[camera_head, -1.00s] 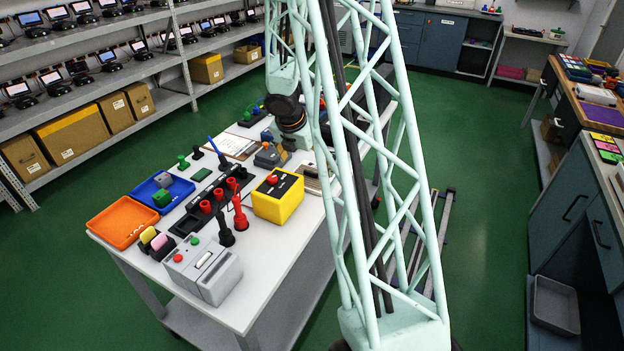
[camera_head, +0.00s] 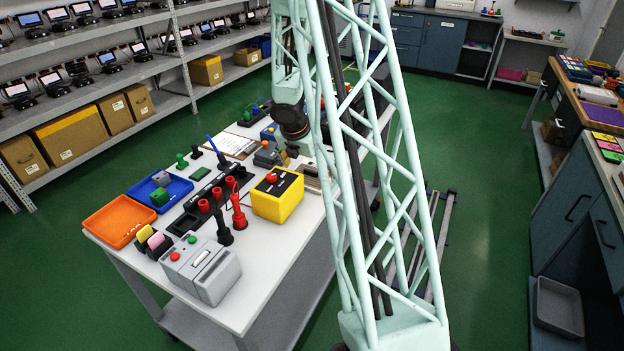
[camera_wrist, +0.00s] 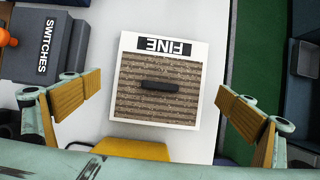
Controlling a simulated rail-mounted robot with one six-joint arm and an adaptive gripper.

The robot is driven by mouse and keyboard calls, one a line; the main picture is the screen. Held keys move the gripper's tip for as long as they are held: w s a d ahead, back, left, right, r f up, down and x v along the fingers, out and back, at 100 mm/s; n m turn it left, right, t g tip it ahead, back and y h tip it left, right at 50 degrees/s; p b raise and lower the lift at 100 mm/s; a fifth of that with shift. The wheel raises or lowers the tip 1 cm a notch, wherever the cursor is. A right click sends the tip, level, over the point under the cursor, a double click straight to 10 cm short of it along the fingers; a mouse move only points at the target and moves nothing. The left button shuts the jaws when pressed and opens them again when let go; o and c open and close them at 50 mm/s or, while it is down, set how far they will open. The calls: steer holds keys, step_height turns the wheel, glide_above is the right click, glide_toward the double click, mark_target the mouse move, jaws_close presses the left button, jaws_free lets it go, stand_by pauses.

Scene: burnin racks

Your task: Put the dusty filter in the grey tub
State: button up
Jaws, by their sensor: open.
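The dusty filter (camera_wrist: 157,105) is a square white-framed panel with brown speckled pleats, a black handle bar and a label reading FINE. It lies flat on the white table top in the wrist view. It also shows in the head view (camera_head: 312,180), partly behind my mast. My gripper (camera_wrist: 159,96) is open, with one finger on each side of the filter and clear gaps to it. In the head view my gripper (camera_head: 299,149) is over the table close to the filter. A grey tub (camera_head: 558,306) stands low at the right, below the cabinets.
A grey box marked SWITCHES (camera_wrist: 45,48) stands left of the filter. A yellow box (camera_head: 278,195), an orange tray (camera_head: 118,220), a blue tray (camera_head: 178,190) and a grey device (camera_head: 203,268) share the table (camera_head: 262,262). Green floor lies between table and cabinets.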

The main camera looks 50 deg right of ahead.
steer(key=shift+d+f, duration=0.1)
steer(key=shift+f, duration=0.1)
stand_by(0.5)
steer(key=c, duration=1)
